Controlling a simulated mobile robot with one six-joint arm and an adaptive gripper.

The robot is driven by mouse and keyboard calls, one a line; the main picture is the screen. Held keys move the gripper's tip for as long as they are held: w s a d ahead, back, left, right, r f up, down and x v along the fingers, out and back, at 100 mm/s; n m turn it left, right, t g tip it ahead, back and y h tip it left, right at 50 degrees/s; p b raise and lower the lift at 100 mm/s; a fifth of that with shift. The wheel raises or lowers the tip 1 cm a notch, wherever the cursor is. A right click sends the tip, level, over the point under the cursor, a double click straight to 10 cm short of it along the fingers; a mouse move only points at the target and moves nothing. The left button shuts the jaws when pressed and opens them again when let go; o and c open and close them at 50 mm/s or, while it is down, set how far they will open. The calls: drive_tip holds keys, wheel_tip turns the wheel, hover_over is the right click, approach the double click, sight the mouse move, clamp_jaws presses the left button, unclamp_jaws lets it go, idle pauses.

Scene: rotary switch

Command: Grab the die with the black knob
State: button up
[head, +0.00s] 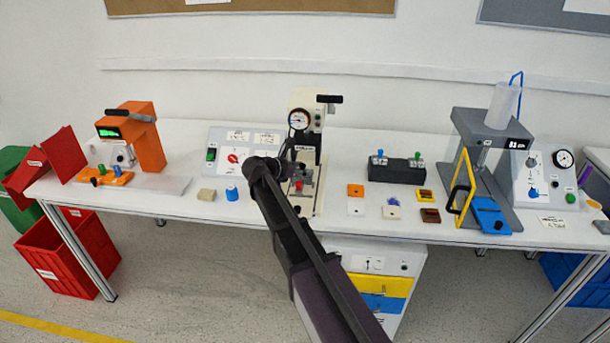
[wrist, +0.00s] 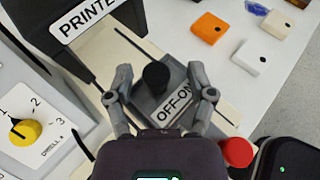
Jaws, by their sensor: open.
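In the wrist view, a grey block (wrist: 172,98) with an upright black knob (wrist: 155,76) and an OFF-ON label lies below my gripper (wrist: 161,88). My gripper is open, with one finger on each side of the block and the knob between them. I cannot tell whether the fingers touch the block. In the head view, my arm partly covers the middle machine (head: 306,125), and the grey block is hard to make out there.
In the wrist view, a red button (wrist: 236,152) is close to the right finger, and a yellow dial (wrist: 22,131) is at the left. The PRINTER housing (wrist: 75,35) stands at the upper left. Orange (wrist: 209,28) and white (wrist: 243,57) tiles lie at the upper right.

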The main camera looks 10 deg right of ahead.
sight(302, 165)
clamp_jaws()
drive_tip(key=shift+r, duration=0.2)
wheel_tip(302, 165, up, 4)
drive_tip(key=p, duration=0.4)
drive_tip(key=shift+f, duration=0.15)
drive_tip(key=s+p, duration=0.1)
drive_tip(key=s, duration=1.5)
drive_tip(key=shift+r, duration=0.45)
drive_tip(key=shift+d, duration=0.15)
